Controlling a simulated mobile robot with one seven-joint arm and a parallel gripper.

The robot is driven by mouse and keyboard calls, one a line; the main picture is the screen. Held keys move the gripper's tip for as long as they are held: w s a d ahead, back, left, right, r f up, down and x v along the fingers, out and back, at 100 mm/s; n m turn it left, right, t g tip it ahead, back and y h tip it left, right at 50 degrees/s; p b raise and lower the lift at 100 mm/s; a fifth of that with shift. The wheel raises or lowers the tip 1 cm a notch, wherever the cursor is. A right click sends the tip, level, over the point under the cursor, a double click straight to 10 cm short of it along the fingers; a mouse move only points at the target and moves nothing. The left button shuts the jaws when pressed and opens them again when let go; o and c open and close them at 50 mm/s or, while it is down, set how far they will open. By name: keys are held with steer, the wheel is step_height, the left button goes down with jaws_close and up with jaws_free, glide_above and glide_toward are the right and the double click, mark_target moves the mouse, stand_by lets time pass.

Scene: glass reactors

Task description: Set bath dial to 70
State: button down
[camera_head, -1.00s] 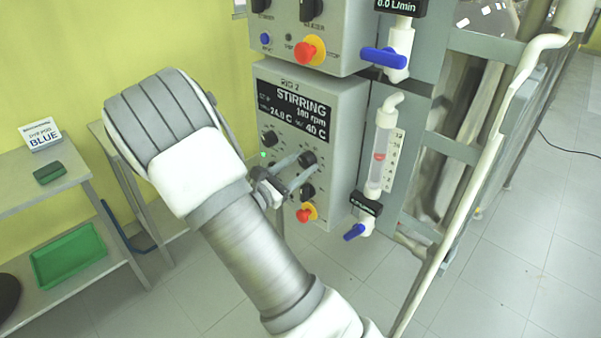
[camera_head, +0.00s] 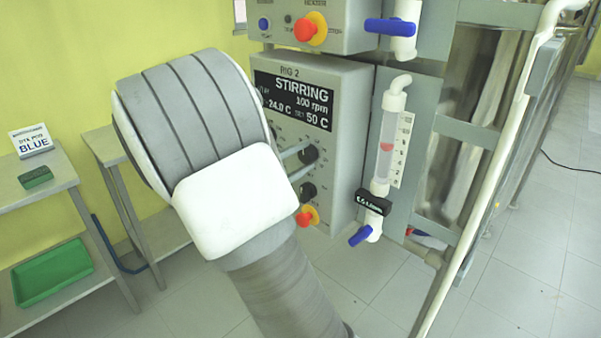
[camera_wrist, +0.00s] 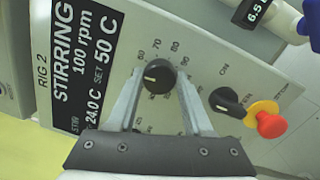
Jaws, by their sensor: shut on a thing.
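The bath dial is a black round knob (camera_wrist: 158,76) on the grey rig 2 panel, with a ring of numbers around it. My gripper (camera_wrist: 159,72) has one finger on each side of it and is shut on it. The dial's white mark points toward the picture's left in the wrist view. The display (camera_wrist: 84,60) reads STIRRING, 100 rpm, 24.0 C, SET 50 C. In the head view the dial (camera_head: 309,154) shows just past my arm, which hides the left part of the panel, and the same display (camera_head: 294,100) reads 50 C.
A second black knob (camera_wrist: 225,100) and a red emergency button (camera_wrist: 270,124) on yellow sit close beside the dial. A flowmeter (camera_head: 388,145) with a blue valve handle (camera_head: 361,236) is right of the panel. A side table (camera_head: 60,190) stands at left.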

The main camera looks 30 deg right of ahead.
steer(key=m+b, duration=0.2)
steer(key=b, duration=0.1)
steer(key=f+m+b, duration=0.1)
steer(key=m+b, duration=0.4)
steer(key=b, duration=0.1)
steer(key=shift+r+m+g+b, duration=0.15)
steer(key=shift+m+g+b, duration=0.15)
steer(key=shift+m, duration=0.1)
steer(key=shift+r+m+y+b, duration=0.25)
steer(key=shift+m+b, duration=0.55)
steer(key=shift+m, duration=0.4)
steer(key=shift+w+m, duration=0.1)
steer(key=shift+m, duration=1.2)
steer(key=shift+c, duration=1.5)
jaws_free()
steer(key=shift+r, duration=0.1)
steer(key=shift+a, duration=0.1)
steer(key=p+v, duration=0.3)
steer(key=v, duration=1.4)
steer(key=shift+a+r, duration=0.15)
steer(key=shift+r, duration=0.1)
